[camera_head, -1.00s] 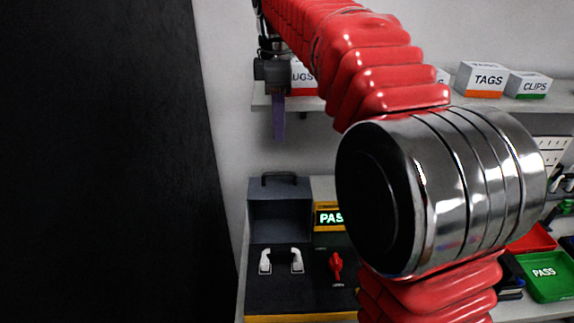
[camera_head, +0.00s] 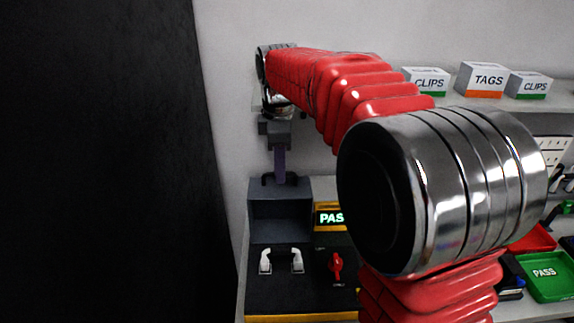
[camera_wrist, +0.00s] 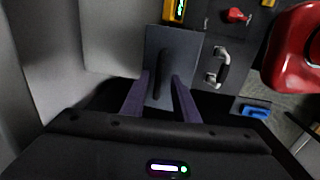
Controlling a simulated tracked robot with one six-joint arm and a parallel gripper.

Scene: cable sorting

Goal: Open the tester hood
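The tester hood (camera_head: 280,222) is a grey box part at the back of the tester, with a black bar handle (camera_head: 266,181) on top. In the wrist view the hood (camera_wrist: 185,50) is a grey plate, and its handle (camera_wrist: 163,68) lies between my fingertips. My gripper (camera_head: 280,178) points down over the handle. Its two purple fingers (camera_wrist: 162,78) are apart, one on each side of the handle, with gaps showing. I cannot tell how deep the fingertips reach. The tester's dark deck (camera_head: 280,290) in front is uncovered.
A yellow-framed PASS display (camera_head: 329,218) stands right of the hood. Labelled boxes (camera_head: 481,79) sit on the shelf above. A black panel (camera_head: 100,160) fills the left side.

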